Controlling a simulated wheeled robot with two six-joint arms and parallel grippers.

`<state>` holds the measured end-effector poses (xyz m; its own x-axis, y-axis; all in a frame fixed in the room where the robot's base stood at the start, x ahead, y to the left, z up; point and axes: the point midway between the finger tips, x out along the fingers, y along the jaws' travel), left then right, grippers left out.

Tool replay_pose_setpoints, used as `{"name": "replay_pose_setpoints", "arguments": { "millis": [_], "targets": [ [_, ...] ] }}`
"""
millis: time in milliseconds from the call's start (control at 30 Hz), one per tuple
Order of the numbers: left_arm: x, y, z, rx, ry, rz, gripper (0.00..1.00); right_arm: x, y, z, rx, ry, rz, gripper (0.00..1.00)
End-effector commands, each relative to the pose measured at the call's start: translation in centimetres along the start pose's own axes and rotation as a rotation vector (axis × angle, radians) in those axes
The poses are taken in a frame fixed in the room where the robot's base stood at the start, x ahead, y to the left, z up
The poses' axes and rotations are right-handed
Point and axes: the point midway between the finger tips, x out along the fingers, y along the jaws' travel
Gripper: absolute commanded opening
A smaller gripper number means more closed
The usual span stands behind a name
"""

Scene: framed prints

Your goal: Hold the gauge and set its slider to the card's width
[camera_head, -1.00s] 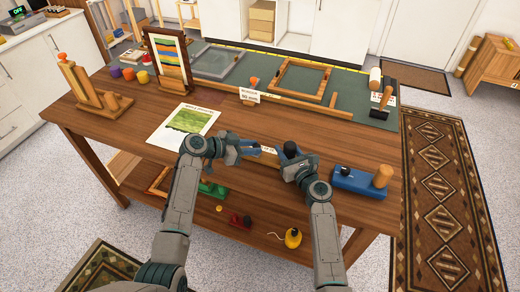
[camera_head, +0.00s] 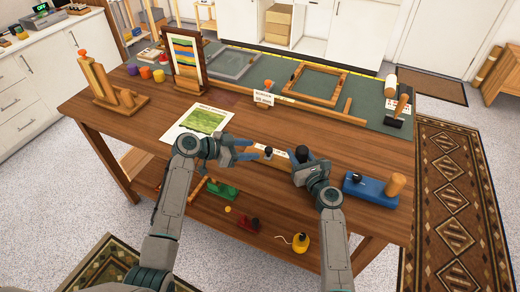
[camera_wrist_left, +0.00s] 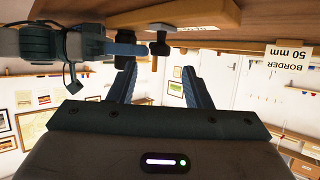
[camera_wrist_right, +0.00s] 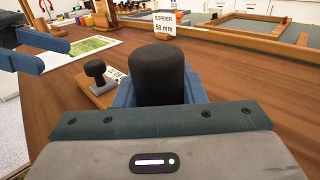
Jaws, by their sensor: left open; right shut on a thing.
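The gauge (camera_head: 283,154) is a pale wooden bar on the bench, with a small black slider knob (camera_head: 268,152) and a larger black handle (camera_head: 304,152). My right gripper (camera_head: 305,165) is shut on the handle, which stands between its blue fingers in the right wrist view (camera_wrist_right: 158,78). My left gripper (camera_head: 248,149) is open and empty, left of the slider knob. In the left wrist view, the slider knob (camera_wrist_left: 160,48) is beyond the gap between the open fingers, apart from them. The card (camera_head: 264,99) reads "BORDER 50 mm" and stands behind the gauge.
A blue block with a wooden knob (camera_head: 370,189) stands right of my right gripper. Bare bench lies between gauge and card.

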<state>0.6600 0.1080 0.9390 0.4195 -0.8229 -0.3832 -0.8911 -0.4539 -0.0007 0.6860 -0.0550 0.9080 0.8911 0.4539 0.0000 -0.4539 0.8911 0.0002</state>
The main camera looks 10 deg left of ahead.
Motion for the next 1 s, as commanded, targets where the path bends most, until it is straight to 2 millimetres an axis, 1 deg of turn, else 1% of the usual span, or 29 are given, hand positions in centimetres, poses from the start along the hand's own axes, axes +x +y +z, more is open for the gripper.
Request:
{"name": "replay_pose_setpoints", "arguments": {
  "millis": [33, 100, 200, 300, 433, 667, 700, 767, 800, 833, 1000],
  "targets": [
    [-1.3, -0.1, 0.2, 0.002, -0.004, -0.003, 0.45, 0.0, 0.0, 0.0, 0.001, 0.0, 0.0, 0.01],
    [-2.7, -0.1, 0.1, 0.003, -0.004, -0.003, 0.45, 0.0, 0.0, 0.0, 0.001, 0.0, 0.0, 0.01],
    [-4.3, 0.0, 0.1, 0.002, -0.004, -0.001, 0.45, 0.0, 0.0, 0.0, 0.001, 0.0, 0.0, 0.01],
    [-5.5, 0.0, 0.1, 0.001, -0.002, -0.001, 0.45, 0.0, 0.0, 0.0, 0.0, 0.0, 0.001, 0.01],
    [-6.2, 0.0, 0.0, -0.001, -0.001, 0.0, 0.45, 0.0, 0.0, 0.0, 0.0, 0.0, 0.001, 0.01],
    [-6.3, 0.0, 0.0, -0.001, 0.0, 0.001, 0.45, 0.0, 0.0, 0.0, 0.0, 0.0, 0.001, 0.01],
    [-6.3, 0.0, 0.0, -0.001, 0.0, 0.001, 0.45, 0.0, 0.0, 0.0, 0.0, 0.0, 0.001, 0.39],
    [-6.3, 0.0, 0.0, -0.001, 0.0, 0.001, 0.45, 0.0, 0.0, 0.0, 0.0, 0.0, 0.001, 0.5],
    [-6.3, 0.0, 0.0, -0.001, 0.0, 0.001, 0.45, 0.0, 0.0, 0.0, 0.0, 0.0, 0.0, 0.58],
    [-6.3, 0.0, 0.0, -0.001, 0.0, 0.001, 0.45, 0.0, 0.0, 0.0, 0.0, 0.0, 0.0, 0.62],
    [-6.3, 0.0, 0.0, -0.001, 0.0, 0.0, 0.45, 0.0, 0.0, 0.0, 0.0, 0.0, 0.0, 0.62]
  ]
}}
